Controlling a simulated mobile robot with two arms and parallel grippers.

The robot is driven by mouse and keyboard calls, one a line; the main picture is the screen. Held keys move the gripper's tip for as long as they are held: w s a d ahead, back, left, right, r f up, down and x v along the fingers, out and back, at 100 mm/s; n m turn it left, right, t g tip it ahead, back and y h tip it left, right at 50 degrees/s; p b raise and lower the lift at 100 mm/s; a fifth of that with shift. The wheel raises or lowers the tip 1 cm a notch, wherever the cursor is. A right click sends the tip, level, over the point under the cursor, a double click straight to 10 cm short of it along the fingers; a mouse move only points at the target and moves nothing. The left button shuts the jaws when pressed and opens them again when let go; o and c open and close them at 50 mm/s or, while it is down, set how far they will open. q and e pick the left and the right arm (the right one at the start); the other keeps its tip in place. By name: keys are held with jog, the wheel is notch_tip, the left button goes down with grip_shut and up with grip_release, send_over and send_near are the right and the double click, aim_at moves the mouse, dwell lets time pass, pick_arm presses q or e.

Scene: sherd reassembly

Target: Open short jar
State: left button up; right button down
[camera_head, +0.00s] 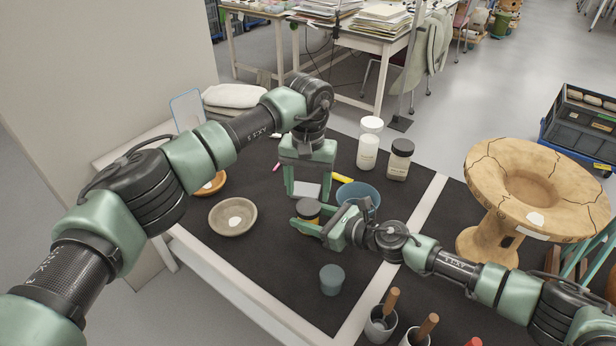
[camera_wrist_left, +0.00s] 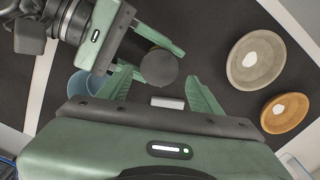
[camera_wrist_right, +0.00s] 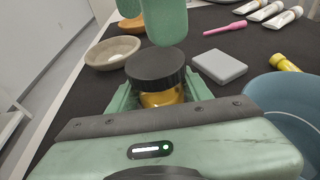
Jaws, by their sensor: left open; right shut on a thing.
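The short jar (camera_wrist_right: 160,85) has a black lid and an amber body. It stands upright between the fingers of my right gripper (camera_head: 318,224), which is shut on its body. The lid (camera_wrist_left: 158,67) shows as a dark disc from above in the left wrist view. My left gripper (camera_head: 307,190) is open and points down, above and behind the jar in the head view. Its two fingers (camera_wrist_left: 163,92) show empty on the near side of the lid, apart from it. In the right wrist view a green finger of my left gripper (camera_wrist_right: 165,20) hangs just beyond the lid.
A blue bucket (camera_head: 358,196) stands right behind the jar, and a grey cup (camera_head: 331,279) in front. A grey bowl (camera_head: 233,216) and an orange bowl (camera_head: 212,184) lie left. A flat grey block (camera_wrist_right: 219,66) lies by the jar. A big clay vessel (camera_head: 480,165) stands right.

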aim_at(308, 206)
pick_arm(q)
jog(key=shift+f, duration=2.15)
jog(key=shift+c, duration=0.2)
